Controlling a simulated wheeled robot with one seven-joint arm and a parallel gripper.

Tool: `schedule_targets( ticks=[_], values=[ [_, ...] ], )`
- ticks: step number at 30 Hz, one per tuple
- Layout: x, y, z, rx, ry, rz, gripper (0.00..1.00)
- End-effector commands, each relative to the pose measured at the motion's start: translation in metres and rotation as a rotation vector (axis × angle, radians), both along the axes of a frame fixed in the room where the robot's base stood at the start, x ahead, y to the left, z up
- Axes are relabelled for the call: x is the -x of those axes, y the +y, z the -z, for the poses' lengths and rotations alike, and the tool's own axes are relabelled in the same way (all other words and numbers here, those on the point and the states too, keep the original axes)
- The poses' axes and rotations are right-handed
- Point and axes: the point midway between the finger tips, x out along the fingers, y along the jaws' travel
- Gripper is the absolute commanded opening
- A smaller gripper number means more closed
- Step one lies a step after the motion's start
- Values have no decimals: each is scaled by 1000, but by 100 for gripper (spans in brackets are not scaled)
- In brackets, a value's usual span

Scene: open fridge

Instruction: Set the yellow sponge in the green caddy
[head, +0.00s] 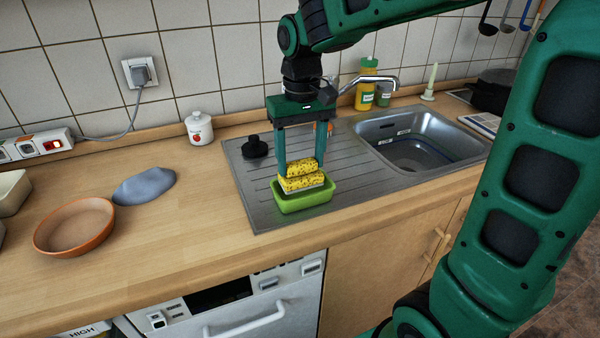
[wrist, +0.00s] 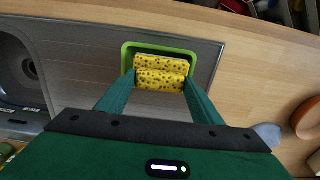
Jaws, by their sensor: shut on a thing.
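The yellow sponge (head: 301,183) has dark speckles and a pale lower edge. It shows as two yellow bands, also in the wrist view (wrist: 158,80); I cannot tell whether these are one sponge or two. My gripper (head: 302,169) points down and is shut on the yellow sponge, a finger at each end. The green caddy (head: 303,202) is a small open tray on the drainboard, directly below. The sponge is over or partly inside its opening; whether it touches the floor is hidden. In the wrist view the caddy's rim (wrist: 159,46) shows beyond the sponge.
The ribbed metal drainboard (head: 255,195) joins a sink (head: 420,150) at right. A black stopper (head: 254,147) lies left of the caddy. A white jar (head: 199,128), grey cloth-like piece (head: 145,187) and terracotta dish (head: 75,226) stand farther left. Bare counter lies between.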

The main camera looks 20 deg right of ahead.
Motion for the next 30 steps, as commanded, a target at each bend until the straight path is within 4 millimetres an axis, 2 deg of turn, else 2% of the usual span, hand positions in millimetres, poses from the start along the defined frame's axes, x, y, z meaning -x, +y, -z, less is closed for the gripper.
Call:
schedule_targets(
  ticks=[5, 12, 25, 26, 27, 30],
  values=[
    [-2, -5, 10, 0, 2, -1, 35],
    [-2, -5, 40, 0, 2, -1, 35],
    [-2, -5, 46, 0, 0, -1, 35],
    [-2, -5, 45, 0, -1, -1, 67],
    [-2, -5, 45, 0, -1, -1, 77],
    [-2, -5, 45, 0, -1, -1, 79]
  ],
)
